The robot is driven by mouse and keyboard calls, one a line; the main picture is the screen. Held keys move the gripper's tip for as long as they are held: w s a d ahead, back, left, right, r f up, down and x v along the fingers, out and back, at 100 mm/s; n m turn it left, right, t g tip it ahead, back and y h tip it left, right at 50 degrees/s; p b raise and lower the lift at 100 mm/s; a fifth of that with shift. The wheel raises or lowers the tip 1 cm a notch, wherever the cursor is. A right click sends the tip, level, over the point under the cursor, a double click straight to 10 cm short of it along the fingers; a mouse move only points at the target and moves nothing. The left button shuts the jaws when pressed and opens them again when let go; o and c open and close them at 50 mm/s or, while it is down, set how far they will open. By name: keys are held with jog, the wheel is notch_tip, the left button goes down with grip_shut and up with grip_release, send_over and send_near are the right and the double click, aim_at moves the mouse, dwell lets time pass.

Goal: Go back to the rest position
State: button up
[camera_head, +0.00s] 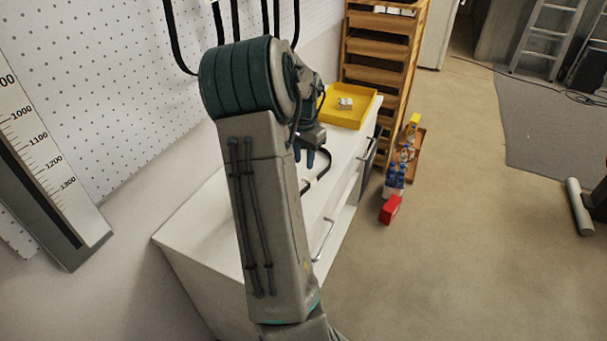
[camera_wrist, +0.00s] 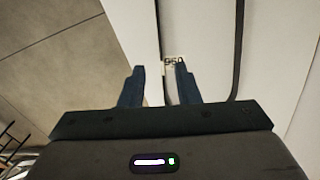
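My gripper (camera_wrist: 160,72) points down over the white cabinet top in the wrist view. Its two dark blue fingers are apart, with nothing seen held between them. In the head view my gripper (camera_head: 311,157) is partly hidden behind my own arm, above the white cabinet (camera_head: 200,225). A black strap (camera_head: 318,176) lies on the cabinet top below the gripper.
A yellow tray (camera_head: 360,117) with a small whitish item (camera_head: 345,103) sits on the cabinet's far end. Bottles (camera_head: 395,178) and a red box (camera_head: 390,210) stand on the floor to the right. A wooden rack (camera_head: 379,48) stands behind. Floor at right is mostly clear.

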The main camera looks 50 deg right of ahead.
jog(key=shift+r, duration=1.65)
jog(key=a+r+n+t, duration=0.1)
jog(key=a+r+n, duration=0.25)
jog(key=a, duration=0.85)
jog(key=a+r+n+t, duration=0.15)
jog(key=a+n, duration=0.35)
jog(key=a, duration=0.7)
jog(key=s+a+n, duration=0.8)
jog(key=s+a, duration=0.2)
jog(key=a, duration=0.5)
jog(key=shift+s+f+n, duration=0.2)
jog(key=shift+s+n, duration=0.1)
jog(key=shift+n, duration=0.05)
jog(key=shift+a+t, duration=0.1)
jog(key=shift+t, duration=0.15)
